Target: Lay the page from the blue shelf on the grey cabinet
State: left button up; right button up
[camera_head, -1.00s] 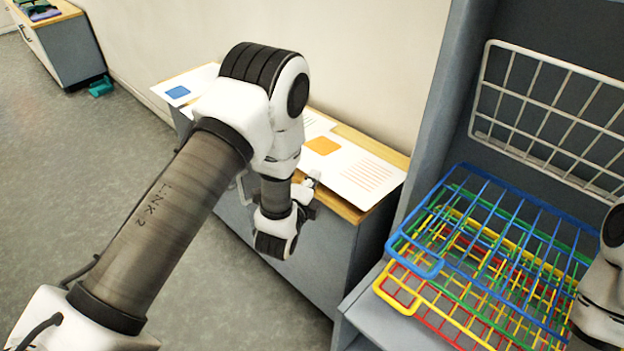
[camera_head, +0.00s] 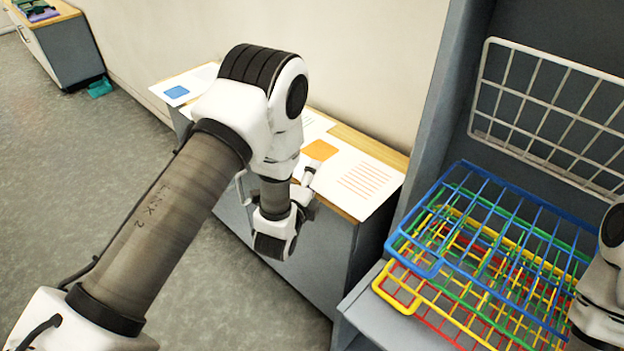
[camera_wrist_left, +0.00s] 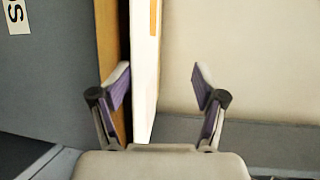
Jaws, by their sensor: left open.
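The page with an orange square and text lines (camera_head: 365,182) lies over the right end of the grey cabinet's wooden top, its front corner reaching the front edge. The grey cabinet (camera_head: 315,258) stands against the wall. My left gripper (camera_head: 308,180) is at the cabinet's front edge, by the page. In the left wrist view, its open fingers (camera_wrist_left: 163,88) stand either side of the page (camera_wrist_left: 145,70), seen nearly edge-on, with a dark gap between page and wood. I cannot tell whether it rests flat. The blue shelf (camera_head: 490,215), the rack's top wire tier, is empty.
A page with a blue square (camera_head: 177,92) lies at the cabinet's left end, and another page (camera_head: 313,124) is partly hidden behind my arm. Green, yellow and red tiers sit under the blue one. A white wire grid (camera_head: 548,112) stands behind. My right arm shows at the right edge.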

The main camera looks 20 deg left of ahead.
pick_arm(q)
jog(key=shift+f+b, duration=1)
jog(key=shift+f, duration=0.5)
jog(key=shift+r, duration=0.1)
jog(key=s+a, duration=0.3)
jog(key=s, duration=0.5)
jog(key=shift+s+p, duration=0.25)
jog(key=shift+p, duration=0.05)
jog(key=s+r+p, duration=0.2)
jog(key=r+p, duration=0.1)
jog(key=a+r+p, duration=0.1)
jog(key=r, duration=0.1)
jog(key=shift+s, duration=0.4)
